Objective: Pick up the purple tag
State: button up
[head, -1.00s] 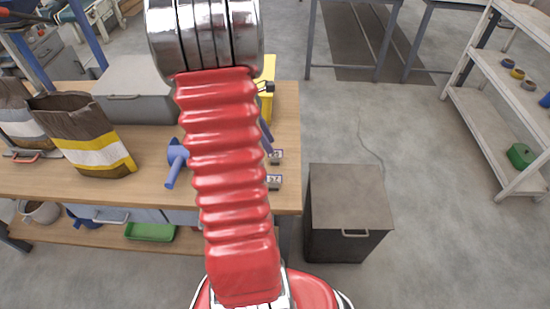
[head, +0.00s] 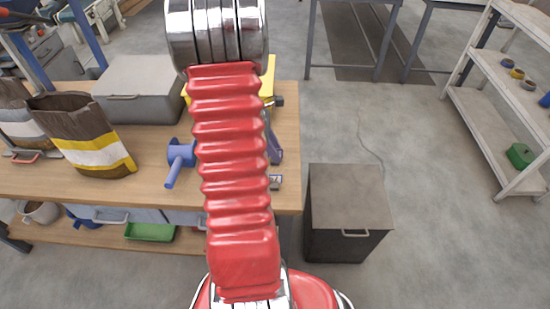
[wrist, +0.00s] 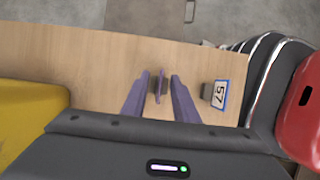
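The purple tag (wrist: 160,86) stands on a small grey block on the wooden table, seen nearly edge-on in the wrist view. My gripper (wrist: 160,76) has purple fingers, one on each side of the tag. The fingers are open, with a narrow gap to the tag on both sides. Whether their tips are level with the tag is hard to tell. In the head view my arm covers most of the gripper, a purple finger (head: 274,150) shows at its right, and I cannot make out the purple tag there.
A blue-edged tag marked 57 (wrist: 219,95) stands close to the right finger; it also shows in the head view (head: 275,182). A yellow object (wrist: 30,108) is at left. A blue scoop (head: 180,158), a brown bag (head: 82,130) and a grey box (head: 138,88) are on the table (head: 50,186).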

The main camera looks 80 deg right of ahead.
jog(key=shift+c, duration=0.7)
grip_shut()
